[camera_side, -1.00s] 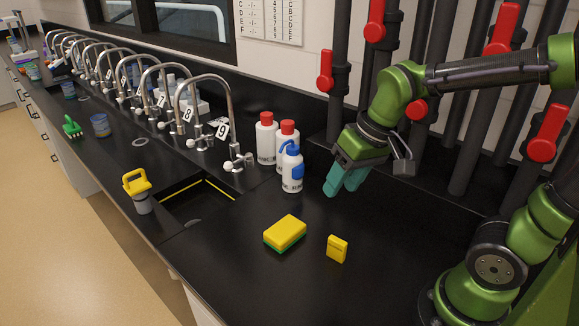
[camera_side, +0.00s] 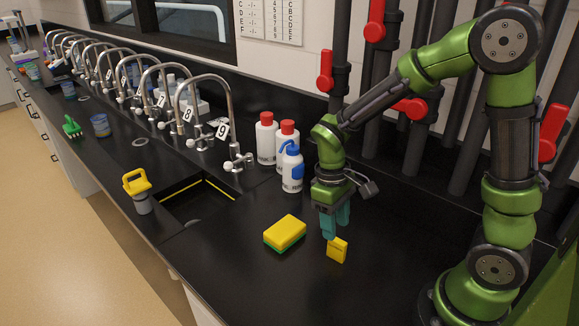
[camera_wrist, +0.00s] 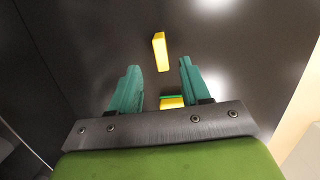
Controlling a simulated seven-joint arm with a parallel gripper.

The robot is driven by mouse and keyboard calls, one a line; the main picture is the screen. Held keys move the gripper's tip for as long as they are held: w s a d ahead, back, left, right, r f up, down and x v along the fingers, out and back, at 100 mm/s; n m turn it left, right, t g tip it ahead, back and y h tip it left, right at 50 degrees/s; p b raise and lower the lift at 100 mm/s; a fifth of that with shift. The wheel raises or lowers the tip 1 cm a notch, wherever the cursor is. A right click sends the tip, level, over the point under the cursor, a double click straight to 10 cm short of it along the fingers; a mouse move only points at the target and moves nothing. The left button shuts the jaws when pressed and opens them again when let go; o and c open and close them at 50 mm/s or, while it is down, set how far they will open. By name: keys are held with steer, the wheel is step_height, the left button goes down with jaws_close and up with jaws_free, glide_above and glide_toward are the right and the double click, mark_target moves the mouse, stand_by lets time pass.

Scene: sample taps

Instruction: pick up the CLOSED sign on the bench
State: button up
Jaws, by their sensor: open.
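The CLOSED sign appears to be the small yellow piece (camera_side: 337,249) standing on the black bench; its lettering is too small to read. It also shows as a narrow yellow block in the wrist view (camera_wrist: 159,52), in line with the gap between my fingers and beyond their tips. My gripper (camera_side: 335,225), with teal fingers, points down just above and behind the sign in the side view. In the wrist view its fingers (camera_wrist: 159,68) are apart with nothing held between them.
A yellow-and-green sponge (camera_side: 285,233) lies left of the sign; part of it shows in the wrist view (camera_wrist: 172,101). Bottles with red caps (camera_side: 266,140) and a blue-and-white bottle (camera_side: 291,172) stand behind. A sink (camera_side: 197,200) is left. Bench right of the sign is clear.

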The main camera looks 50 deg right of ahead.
mark_target(338, 240)
steer(key=shift+s+f, duration=0.25)
steer(key=shift+f, duration=0.9)
steer(key=shift+s+f, duration=0.25)
steer(key=shift+f, duration=0.95)
steer(key=shift+s+f, duration=0.25)
steer(key=shift+f, duration=0.9)
steer(key=shift+c, duration=0.5)
jaws_close()
